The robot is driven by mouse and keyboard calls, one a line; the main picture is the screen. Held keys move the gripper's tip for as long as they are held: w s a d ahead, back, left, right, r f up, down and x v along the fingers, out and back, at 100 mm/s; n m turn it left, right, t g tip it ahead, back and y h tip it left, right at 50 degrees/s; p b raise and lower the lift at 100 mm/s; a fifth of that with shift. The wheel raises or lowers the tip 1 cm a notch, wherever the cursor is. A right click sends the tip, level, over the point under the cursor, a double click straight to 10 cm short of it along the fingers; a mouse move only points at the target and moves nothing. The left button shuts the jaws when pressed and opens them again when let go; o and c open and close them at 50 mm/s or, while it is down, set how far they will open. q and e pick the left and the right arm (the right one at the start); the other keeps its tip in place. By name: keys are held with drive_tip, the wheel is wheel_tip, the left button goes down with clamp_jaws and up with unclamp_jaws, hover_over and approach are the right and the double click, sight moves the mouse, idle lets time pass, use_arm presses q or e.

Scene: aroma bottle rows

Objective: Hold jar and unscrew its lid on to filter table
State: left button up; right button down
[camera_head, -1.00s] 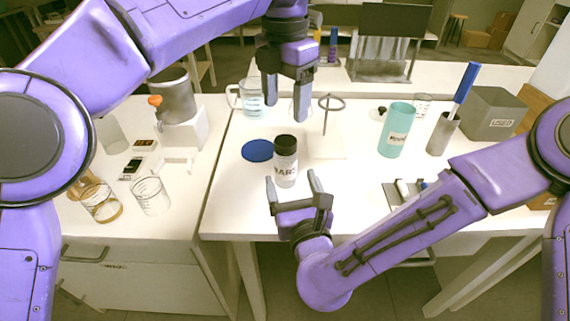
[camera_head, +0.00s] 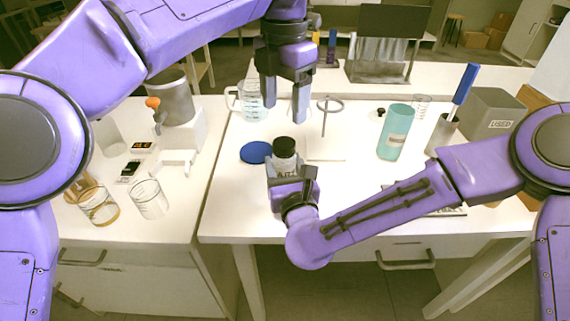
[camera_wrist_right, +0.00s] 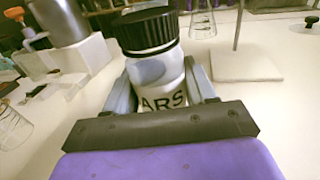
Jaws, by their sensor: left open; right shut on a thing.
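My right gripper (camera_head: 293,178) is shut on the jar's body, one finger on each side, below the lid. My left gripper (camera_head: 285,100) is open and empty, pointing down above and behind the jar. Part of the jar's lower body is hidden by my right gripper.
A blue disc (camera_head: 256,152) lies left of the jar. A ring stand (camera_head: 325,125) stands behind it to the right. A teal cylinder (camera_head: 395,133) and a grey box (camera_head: 489,112) stand further right. A beaker (camera_head: 251,102) is behind. Glassware (camera_head: 149,199) stands on the left table.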

sight(284, 142)
use_arm(q)
drive_tip(key=shift+a+r, duration=0.1)
drive_tip(key=shift+r, duration=0.05)
drive_tip(key=m, duration=0.4)
drive_tip(key=shift+m+y, duration=0.3)
drive_tip(key=shift+m, duration=0.1)
drive_tip(key=m, duration=0.4)
drive_tip(key=shift+f+m, duration=0.2)
drive_tip(key=shift+m, duration=0.2)
drive_tip(key=m, duration=0.3)
drive_tip(key=shift+f+m, duration=0.15)
drive_tip(key=shift+m, duration=0.25)
wheel_tip(284, 142, down, 8)
drive_tip(key=shift+r, duration=0.1)
drive_tip(key=c, duration=1.1)
drive_tip(key=n, duration=0.2)
drive_tip(key=shift+n, duration=0.4)
drive_tip(key=n, duration=0.8)
drive_tip(key=shift+n, duration=0.3)
drive_tip(key=n, duration=0.5)
drive_tip(key=shift+r+n, duration=0.1)
drive_tip(key=shift+n, duration=0.3)
drive_tip(key=n, duration=1.8)
drive_tip(key=shift+n, duration=0.4)
